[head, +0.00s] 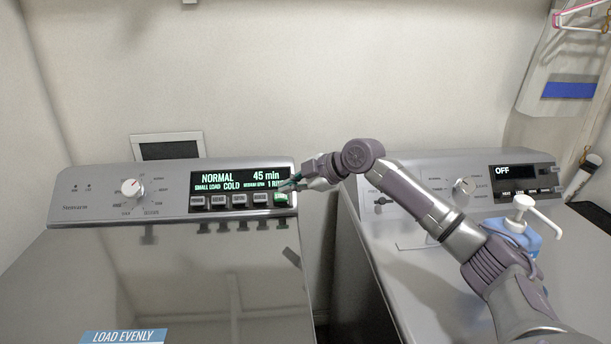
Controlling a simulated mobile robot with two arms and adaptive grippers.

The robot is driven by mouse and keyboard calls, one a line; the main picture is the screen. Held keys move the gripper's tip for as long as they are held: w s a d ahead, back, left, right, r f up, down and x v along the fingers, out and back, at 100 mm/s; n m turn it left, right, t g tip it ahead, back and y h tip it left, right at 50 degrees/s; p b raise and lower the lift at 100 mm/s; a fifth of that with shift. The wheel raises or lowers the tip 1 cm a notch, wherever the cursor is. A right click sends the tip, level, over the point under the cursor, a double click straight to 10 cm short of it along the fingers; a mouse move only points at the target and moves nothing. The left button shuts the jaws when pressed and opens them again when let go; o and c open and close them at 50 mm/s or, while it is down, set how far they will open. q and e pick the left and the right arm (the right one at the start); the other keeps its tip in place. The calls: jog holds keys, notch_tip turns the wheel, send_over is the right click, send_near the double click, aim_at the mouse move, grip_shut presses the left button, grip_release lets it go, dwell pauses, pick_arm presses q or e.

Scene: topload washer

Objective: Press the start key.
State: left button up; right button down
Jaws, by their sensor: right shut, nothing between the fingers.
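The start key is a green key (281,198) at the right end of the row of keys on the left machine's panel. The washer (90,200) has a lit display (238,181) reading NORMAL, 45 min, SMALL LOAD, COLD. My right gripper (288,187) is shut and empty, its fingertips at the panel's right end just above the green key. I cannot tell whether the fingertips touch the panel. My left gripper is not in view.
A second machine (440,170) stands to the right, its display (515,171) showing OFF. A blue pump bottle (520,232) stands on it near my right arm. Several grey keys (218,202) sit left of the green one. A gap separates the machines.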

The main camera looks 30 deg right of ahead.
aim_at(276, 197)
jog(key=w+f, duration=0.2)
jog(key=f, duration=0.1)
jog(key=shift+w+d+f+p, duration=0.25)
jog(key=shift+w+d+p, duration=0.05)
jog(key=shift+w+d, duration=0.1)
jog(key=shift+f, duration=0.1)
